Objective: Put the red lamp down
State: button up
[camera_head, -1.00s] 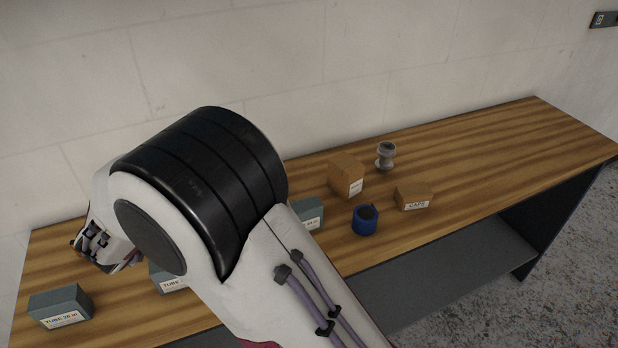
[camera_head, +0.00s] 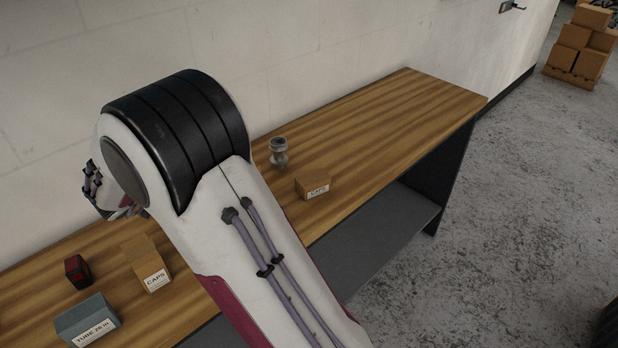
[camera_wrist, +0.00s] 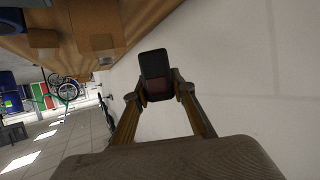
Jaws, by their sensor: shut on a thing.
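In the wrist view my gripper (camera_wrist: 160,90) is shut on a small block-shaped thing, the red lamp (camera_wrist: 160,89), with a black face and a dark red part nearest the gripper. The lamp is held off the bench, with pale wall behind it. In the head view my arm hides the fingers and the held lamp. A second small black and red thing (camera_head: 77,271) lies on the wooden bench (camera_head: 375,110) at the lower left of the head view, apart from my gripper; I cannot tell exactly what it is.
On the bench are a caps box (camera_head: 148,264), a grey tube box (camera_head: 88,320), a smaller caps box (camera_head: 313,185) and a grey spool-shaped part (camera_head: 279,152). The bench's right end is clear. Brown boxes (camera_head: 578,50) are stacked on the floor at far right.

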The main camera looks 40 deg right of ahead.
jog(key=s+d+r+m+g+h, duration=0.1)
jog(key=s+d+m+g, duration=0.15)
jog(key=d, duration=0.55)
jog(key=s+d+m+g+h, duration=0.1)
jog(key=s+d, duration=0.3)
jog(key=d, duration=0.4)
jog(key=r+m+g, duration=0.1)
jog(key=m+g, duration=0.3)
jog(key=g, duration=0.1)
send_over(313, 178)
jog(key=shift+d+r+t+h, duration=0.1)
jog(key=shift+t+h, duration=0.15)
jog(key=shift+h, duration=0.05)
jog(key=shift+w+f, duration=0.1)
jog(key=shift+f, duration=3.05)
jog(key=shift+f, duration=1.9)
jog(key=shift+f, duration=0.1)
